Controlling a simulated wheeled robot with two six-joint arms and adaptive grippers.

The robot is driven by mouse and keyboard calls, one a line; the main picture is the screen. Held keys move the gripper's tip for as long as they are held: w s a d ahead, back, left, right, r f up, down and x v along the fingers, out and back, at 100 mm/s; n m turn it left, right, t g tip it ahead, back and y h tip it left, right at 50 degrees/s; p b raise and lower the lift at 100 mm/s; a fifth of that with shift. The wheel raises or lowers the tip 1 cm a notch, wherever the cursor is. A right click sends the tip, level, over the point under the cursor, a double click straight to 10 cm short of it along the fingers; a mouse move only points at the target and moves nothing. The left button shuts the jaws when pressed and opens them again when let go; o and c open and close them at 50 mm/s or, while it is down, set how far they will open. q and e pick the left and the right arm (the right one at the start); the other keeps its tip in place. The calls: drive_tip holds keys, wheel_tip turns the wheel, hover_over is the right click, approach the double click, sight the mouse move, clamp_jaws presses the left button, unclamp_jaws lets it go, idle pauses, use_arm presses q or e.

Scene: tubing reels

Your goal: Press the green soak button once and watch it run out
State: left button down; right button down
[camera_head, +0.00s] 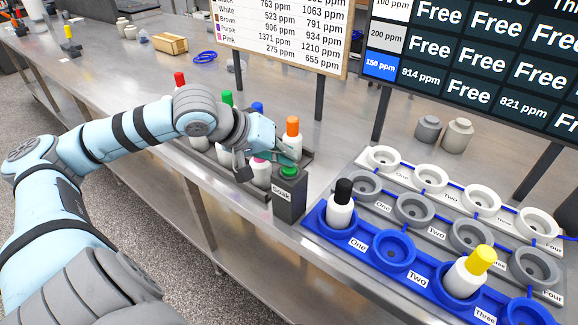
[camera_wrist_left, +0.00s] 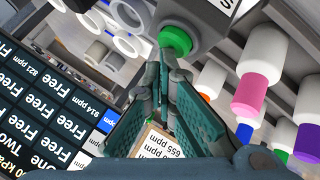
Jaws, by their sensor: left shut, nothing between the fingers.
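The green soak button (camera_head: 289,171) sits on top of a dark grey box labelled Soak (camera_head: 289,197) near the table's front edge. My left gripper (camera_head: 291,161) is shut and empty, with its fingertips just over the button. In the left wrist view the green button (camera_wrist_left: 175,39) is right beyond the tips of my left gripper (camera_wrist_left: 164,62). I cannot tell whether the tips touch it. My right gripper is not in view.
Several bottles, including an orange-capped one (camera_head: 293,137), stand in a rack beside the box, partly behind my left arm. To the right, a blue tray (camera_head: 337,236) holds a black-capped bottle (camera_head: 341,206) and a yellow-capped one (camera_head: 470,272). A dark board (camera_head: 470,60) stands behind.

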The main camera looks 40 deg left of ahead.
use_arm(q)
drive_tip(key=shift+s+d+f, duration=0.1)
drive_tip(key=shift+s+f, duration=0.15)
drive_tip(key=shift+f, duration=0.2)
idle(0.5)
drive_tip(key=shift+r, duration=0.1)
drive_tip(key=r+p, duration=0.2)
drive_tip(key=shift+w+p, duration=0.3)
drive_tip(key=shift+p, duration=0.05)
idle(0.3)
wheel_tip(320, 180, up, 5)
drive_tip(key=p, duration=0.5)
drive_tip(key=shift+r, duration=0.2)
drive_tip(key=shift+f, duration=0.1)
idle(0.5)
